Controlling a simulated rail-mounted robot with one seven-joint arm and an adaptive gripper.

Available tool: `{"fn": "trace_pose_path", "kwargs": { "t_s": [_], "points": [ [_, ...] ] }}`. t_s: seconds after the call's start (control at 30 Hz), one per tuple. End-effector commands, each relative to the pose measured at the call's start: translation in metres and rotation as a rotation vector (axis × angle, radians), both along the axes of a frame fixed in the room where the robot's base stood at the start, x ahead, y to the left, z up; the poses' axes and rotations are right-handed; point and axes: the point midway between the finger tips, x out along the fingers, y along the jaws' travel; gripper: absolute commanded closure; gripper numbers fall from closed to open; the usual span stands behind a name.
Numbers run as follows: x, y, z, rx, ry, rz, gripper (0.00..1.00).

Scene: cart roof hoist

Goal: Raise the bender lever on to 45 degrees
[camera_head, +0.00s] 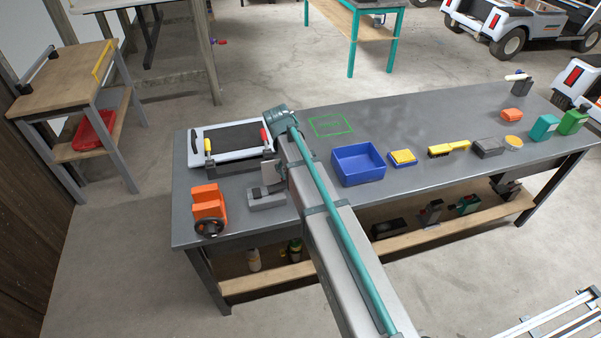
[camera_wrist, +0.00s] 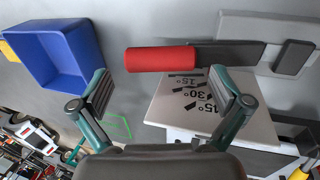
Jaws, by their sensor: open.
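The bender lever, a dark bar (camera_wrist: 228,54) with a red grip (camera_wrist: 160,58), shows in the wrist view. It lies beside a pale plate (camera_wrist: 170,108) marked 15°, 30° and 45°, on the 15° side of the marks. My gripper (camera_wrist: 164,88) is open, its fingers apart and empty. The red grip shows beyond the fingertips, roughly between them in the picture; I see no contact. In the head view, the bender's grey base (camera_head: 266,203) stands on the bench; my arm hides the grip and my gripper there.
A blue bin (camera_head: 358,165) stands right of the bender on the grey bench (camera_head: 400,118). An orange clamp-like thing (camera_head: 208,208) with a black wheel stands to the left. A white-framed black panel (camera_head: 232,138) lies behind. The bench is clear around the green outline (camera_head: 330,126).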

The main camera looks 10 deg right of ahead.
Motion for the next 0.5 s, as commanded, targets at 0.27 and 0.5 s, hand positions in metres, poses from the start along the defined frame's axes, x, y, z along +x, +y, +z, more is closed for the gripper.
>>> {"fn": "trace_pose_path", "kwargs": {
  "t_s": [0.27,0.5],
  "points": [
    [0.0,-0.007,-0.026,0.0,0.0,0.001,0.0],
    [0.0,-0.008,-0.031,0.0,0.0,0.0,0.0]
  ]
}}
